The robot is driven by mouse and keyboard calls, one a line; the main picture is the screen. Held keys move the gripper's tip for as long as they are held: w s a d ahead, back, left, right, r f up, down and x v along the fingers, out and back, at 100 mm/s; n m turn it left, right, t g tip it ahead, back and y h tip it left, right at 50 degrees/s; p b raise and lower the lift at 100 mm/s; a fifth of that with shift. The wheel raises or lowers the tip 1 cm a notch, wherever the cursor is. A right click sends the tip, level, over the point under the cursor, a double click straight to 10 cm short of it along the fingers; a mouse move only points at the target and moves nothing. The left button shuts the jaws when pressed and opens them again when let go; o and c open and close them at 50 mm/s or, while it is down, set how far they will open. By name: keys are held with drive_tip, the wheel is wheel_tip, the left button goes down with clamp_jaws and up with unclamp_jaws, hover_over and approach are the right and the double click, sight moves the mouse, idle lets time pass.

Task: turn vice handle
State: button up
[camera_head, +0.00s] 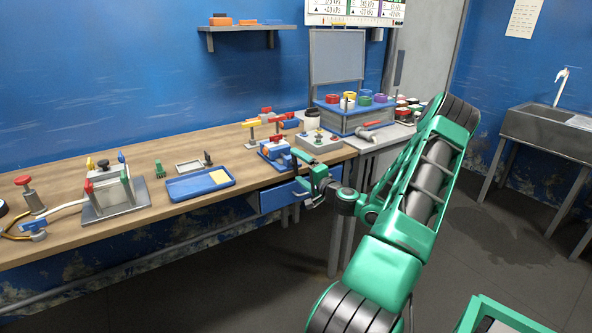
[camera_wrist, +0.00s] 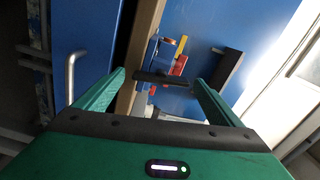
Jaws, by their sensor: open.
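The blue vice (camera_head: 275,149) stands at the front edge of the wooden bench, towards its right end. In the wrist view its blue body (camera_wrist: 154,48) lies beyond my fingertips, close to the bench edge. A dark bar that looks like the vice handle (camera_wrist: 167,78) crosses the gap between my fingers. My gripper (camera_head: 300,172) is open in front of the vice, just off the bench edge. In the wrist view my gripper (camera_wrist: 160,80) has its two green fingers spread, with the bar between them. I cannot tell whether either finger touches it.
A blue drawer (camera_head: 282,197) with a metal handle (camera_wrist: 72,72) is under the bench beside my gripper. A grey box with knobs (camera_head: 318,142) stands right of the vice. A blue tray (camera_head: 200,185) lies to its left. The floor in front of the bench is clear.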

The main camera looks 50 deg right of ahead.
drive_tip(key=v, duration=1)
drive_tip(key=shift+c, duration=0.3)
